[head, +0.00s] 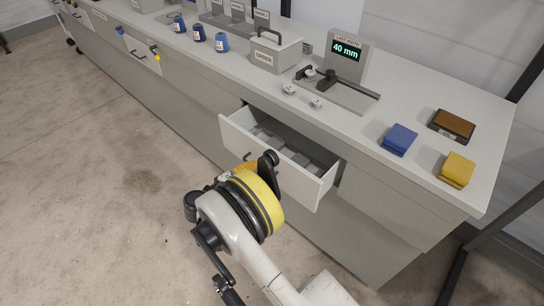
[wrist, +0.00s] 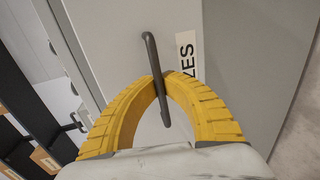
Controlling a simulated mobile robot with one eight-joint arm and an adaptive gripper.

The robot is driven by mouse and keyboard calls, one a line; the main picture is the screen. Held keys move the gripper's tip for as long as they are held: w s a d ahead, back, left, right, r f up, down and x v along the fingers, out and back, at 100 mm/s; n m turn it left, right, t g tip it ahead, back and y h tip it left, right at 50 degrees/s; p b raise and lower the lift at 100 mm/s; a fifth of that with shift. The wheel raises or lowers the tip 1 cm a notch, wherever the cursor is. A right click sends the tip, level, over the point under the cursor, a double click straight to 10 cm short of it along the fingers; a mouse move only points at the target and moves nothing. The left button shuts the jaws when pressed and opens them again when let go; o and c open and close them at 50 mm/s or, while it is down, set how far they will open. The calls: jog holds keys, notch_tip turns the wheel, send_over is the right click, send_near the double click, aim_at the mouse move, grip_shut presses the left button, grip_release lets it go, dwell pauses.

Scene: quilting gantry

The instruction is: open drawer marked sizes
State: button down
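A grey drawer (head: 300,178) stands pulled out from the bench, and its inside with several compartments shows in the head view. In the wrist view its front (wrist: 115,45) carries a dark bar handle (wrist: 149,50) and a white label (wrist: 187,52) on which "ZES" can be read. My gripper (wrist: 160,82) has its two yellow fingers drawn together around the handle, tips meeting at it. In the head view my arm covers part of the drawer front, and the fingertips are hidden.
On the bench top (head: 400,105) stand a box with a handle (head: 275,52), a display reading "40 mm" (head: 347,50), blue cloth (head: 399,139), yellow cloth (head: 457,168) and a brown block (head: 453,125). Blue spools (head: 198,33) stand further left. Floor (head: 110,160) left of the bench is clear.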

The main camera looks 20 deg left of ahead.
jog(key=c, duration=2.1)
grip_release()
jog(key=v, duration=0.2)
jog(key=f+v, duration=0.1)
jog(key=v, duration=0.1)
jog(key=shift+s+r, duration=0.15)
jog(key=o, duration=0.6)
jog(key=shift+c, duration=0.2)
jog(key=shift+w+d, duration=0.1)
jog(key=shift+w, duration=0.1)
jog(key=shift+s, duration=0.1)
jog(key=v, duration=1.2)
